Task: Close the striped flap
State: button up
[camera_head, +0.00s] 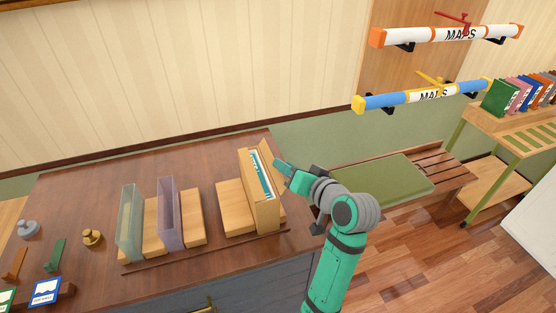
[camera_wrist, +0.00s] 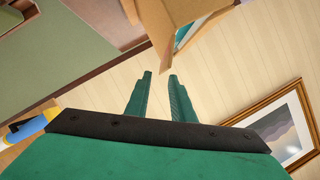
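A light wooden file box (camera_head: 265,211) stands upright on the brown desk, with white and teal sheets inside. A thin wooden panel, perhaps its flap, stands out at its upper right; I cannot make out stripes on it. In the wrist view the box (camera_wrist: 168,12) is at the top, just beyond my fingertips, with a panel (camera_wrist: 205,26) angled out from it and teal showing between. My gripper (camera_wrist: 160,76) has its two green fingers apart with nothing between them. In the head view my gripper (camera_head: 284,168) is beside the box's upper right; I cannot tell whether it touches.
Translucent green (camera_head: 130,222) and purple (camera_head: 168,213) holders stand left of the box on the desk (camera_head: 90,190). A green-topped bench (camera_head: 385,188) is right of my arm. Map tubes (camera_head: 425,96) hang on the wall. A shelf with books (camera_head: 515,95) is at far right.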

jog(key=x, duration=0.2)
jog(key=a+x, duration=0.1)
jog(key=x, duration=0.1)
jog(key=shift+a, duration=0.1)
jog(key=shift+w+a+f, duration=0.1)
jog(key=shift+w+f, duration=0.2)
jog(key=shift+w, duration=0.45)
grip_shut()
